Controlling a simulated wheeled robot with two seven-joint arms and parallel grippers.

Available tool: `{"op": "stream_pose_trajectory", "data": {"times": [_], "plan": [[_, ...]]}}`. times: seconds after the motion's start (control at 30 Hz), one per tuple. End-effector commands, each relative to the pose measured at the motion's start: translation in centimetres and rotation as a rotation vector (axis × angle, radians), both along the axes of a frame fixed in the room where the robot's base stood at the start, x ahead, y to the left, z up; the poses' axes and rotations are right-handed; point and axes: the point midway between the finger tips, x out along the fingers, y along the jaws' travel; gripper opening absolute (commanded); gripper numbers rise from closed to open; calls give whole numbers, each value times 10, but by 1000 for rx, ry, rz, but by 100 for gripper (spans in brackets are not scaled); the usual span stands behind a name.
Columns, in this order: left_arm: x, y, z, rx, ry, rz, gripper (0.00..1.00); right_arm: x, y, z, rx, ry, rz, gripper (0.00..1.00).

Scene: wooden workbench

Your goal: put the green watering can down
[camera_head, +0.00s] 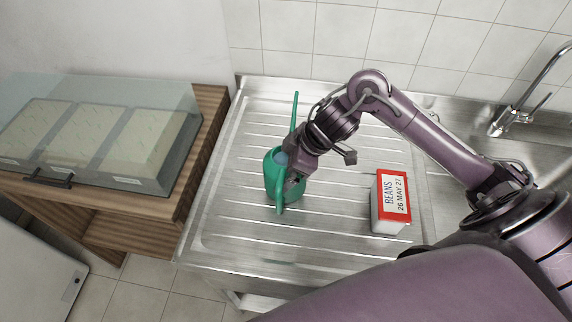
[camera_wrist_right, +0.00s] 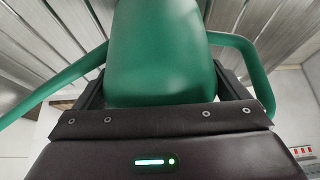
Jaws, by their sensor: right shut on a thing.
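The green watering can (camera_head: 271,184) is at the left part of the ribbed steel drainboard (camera_head: 335,235), upright or nearly so, with its long spout (camera_head: 295,112) pointing to the back. I cannot tell whether its base touches the steel. My right gripper (camera_head: 288,172) is shut on the can from its right side. In the right wrist view the green body (camera_wrist_right: 158,60) fills the space between the two dark fingers of my gripper (camera_wrist_right: 165,88), with the spout and handle extending to either side. My left gripper is not in view.
A white and red box marked BEANS (camera_head: 390,203) stands on the drainboard to the right of the can. A tap (camera_head: 515,112) and sink are at the right. A glass-covered case (camera_head: 95,135) sits on a wooden bench at the left. The drainboard's front is clear.

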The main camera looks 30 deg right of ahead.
Motion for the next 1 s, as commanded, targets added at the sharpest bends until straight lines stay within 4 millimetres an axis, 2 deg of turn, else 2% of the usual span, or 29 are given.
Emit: {"op": "stream_pose_trajectory", "data": {"times": [0.23,0.27,0.3,0.5,0.67,1.0], "plan": [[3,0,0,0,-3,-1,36,1,0,0,2,-5,-1,37],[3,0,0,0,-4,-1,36,0,0,-1,0,0,0,97],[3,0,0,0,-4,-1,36,0,0,-1,0,0,0,100],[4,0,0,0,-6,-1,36,0,0,-1,0,0,1,100],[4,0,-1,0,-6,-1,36,-2,-5,9,-4,-4,1,100],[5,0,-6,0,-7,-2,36,-23,-33,68,-10,-5,0,100]]}}
